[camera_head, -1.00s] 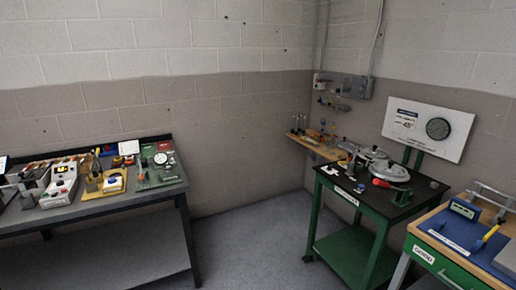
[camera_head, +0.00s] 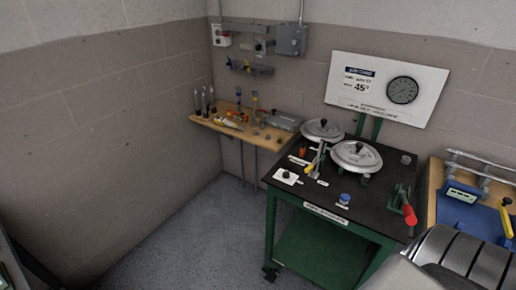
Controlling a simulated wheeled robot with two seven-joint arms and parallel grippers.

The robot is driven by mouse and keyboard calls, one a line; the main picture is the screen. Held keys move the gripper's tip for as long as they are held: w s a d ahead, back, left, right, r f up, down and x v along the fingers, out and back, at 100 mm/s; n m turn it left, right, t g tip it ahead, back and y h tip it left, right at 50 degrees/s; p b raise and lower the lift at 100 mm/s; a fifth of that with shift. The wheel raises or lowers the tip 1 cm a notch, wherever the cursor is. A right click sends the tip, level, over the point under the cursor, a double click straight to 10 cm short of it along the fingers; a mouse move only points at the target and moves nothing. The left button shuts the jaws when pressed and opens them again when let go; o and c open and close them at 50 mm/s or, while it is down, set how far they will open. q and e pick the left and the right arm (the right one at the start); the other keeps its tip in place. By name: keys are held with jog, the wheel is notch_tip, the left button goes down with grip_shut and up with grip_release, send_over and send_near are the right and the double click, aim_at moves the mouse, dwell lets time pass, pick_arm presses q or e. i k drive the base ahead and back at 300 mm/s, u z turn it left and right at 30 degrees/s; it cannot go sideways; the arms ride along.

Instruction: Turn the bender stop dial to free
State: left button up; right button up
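The bender stands on a green table with a black top (camera_head: 320,203). It has two round metal discs, one at the back left (camera_head: 322,130) and a larger one (camera_head: 356,156) in the middle. A small white plate with a black knob (camera_head: 287,175) sits at the table's left front; it looks like a dial, but its lettering is too small to read. A red-handled lever (camera_head: 408,213) stands at the right. Neither of my grippers is in view; a grey-white arm part of mine fills the bottom right corner.
A white board with a round gauge (camera_head: 403,90) and a "45°" label stands behind the table. A wooden shelf (camera_head: 213,122) with tools is on the wall at left. A bench with a blue mat (camera_head: 470,215) is at right. Floor left of the table is clear.

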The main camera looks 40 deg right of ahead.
aim_at(286, 175)
jog(key=i, duration=1)
jog(key=z, duration=2.95)
